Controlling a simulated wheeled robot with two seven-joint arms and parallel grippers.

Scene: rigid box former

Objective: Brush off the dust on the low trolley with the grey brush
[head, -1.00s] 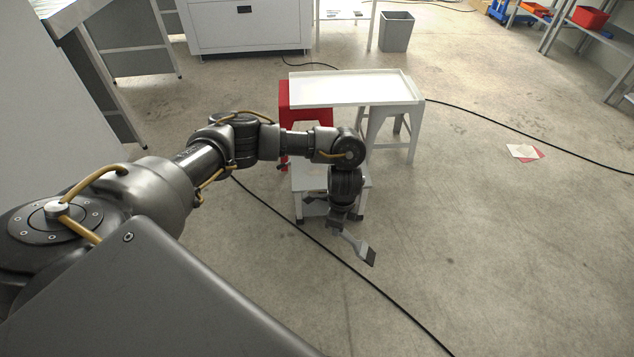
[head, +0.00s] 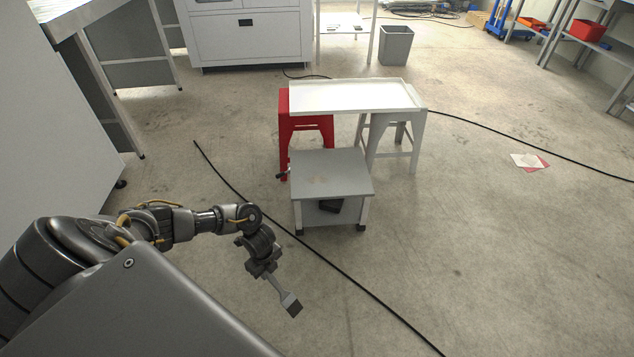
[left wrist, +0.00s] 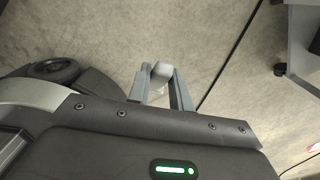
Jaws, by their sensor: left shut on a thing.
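The low trolley (head: 345,170) stands on the floor in the middle of the head view, a small grey table on casters with a lower shelf. A faint tan patch of dust (head: 318,180) lies on its top. My left gripper (head: 268,274) is to the left of and nearer than the trolley, apart from it. It is shut on the grey brush (head: 290,302), whose bristle end points down and to the right over bare floor. In the left wrist view the brush handle (left wrist: 161,72) sits between the two fingers. My right gripper is not in view.
A white tray (head: 352,108) bridges a red stool (head: 284,130) and a white stool (head: 416,140) just behind the trolley. A dark thing (head: 331,206) lies on the lower shelf. A black cable (head: 335,266) crosses the floor.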

